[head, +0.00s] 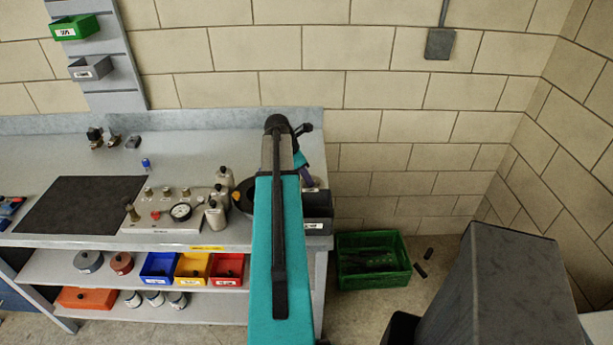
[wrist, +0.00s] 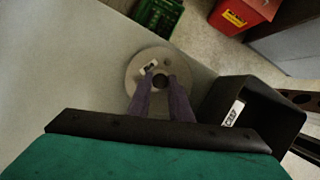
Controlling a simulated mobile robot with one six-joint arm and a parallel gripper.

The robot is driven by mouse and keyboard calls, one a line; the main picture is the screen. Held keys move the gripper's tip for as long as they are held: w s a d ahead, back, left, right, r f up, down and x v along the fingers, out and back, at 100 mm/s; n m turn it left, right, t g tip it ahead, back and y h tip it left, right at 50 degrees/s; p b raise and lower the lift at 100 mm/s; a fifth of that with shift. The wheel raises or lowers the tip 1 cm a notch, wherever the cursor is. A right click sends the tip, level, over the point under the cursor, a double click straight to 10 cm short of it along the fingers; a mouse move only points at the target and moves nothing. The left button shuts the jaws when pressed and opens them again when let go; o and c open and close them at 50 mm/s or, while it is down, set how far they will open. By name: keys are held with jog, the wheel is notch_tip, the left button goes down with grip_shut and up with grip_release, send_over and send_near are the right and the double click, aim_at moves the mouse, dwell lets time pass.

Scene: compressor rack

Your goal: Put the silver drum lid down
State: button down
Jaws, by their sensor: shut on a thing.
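The silver drum lid (wrist: 138,66) is a round grey disc with a small white label and a dark centre, in the middle of the wrist view. My gripper (wrist: 160,82) has its two purple fingers shut on the lid at its centre. The lid appears over the grey bench top (wrist: 60,70), near its edge; I cannot tell whether it touches the top. In the head view my gripper (head: 305,175) is mostly hidden behind my teal arm, and the lid cannot be made out clearly.
A dark labelled bin (wrist: 248,112) stands close to the lid's right. A green crate (head: 372,262) is on the floor beside the bench. A gauge panel (head: 165,212) and a black mat (head: 80,204) lie on the bench. A red box (wrist: 243,14) shows beyond the bench edge.

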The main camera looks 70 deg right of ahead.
jog(key=shift+f, duration=0.1)
dwell(0.3)
jog(key=c, duration=1.6)
grip_release()
jog(key=shift+b+v, duration=1.3)
jog(key=shift+v, duration=4.8)
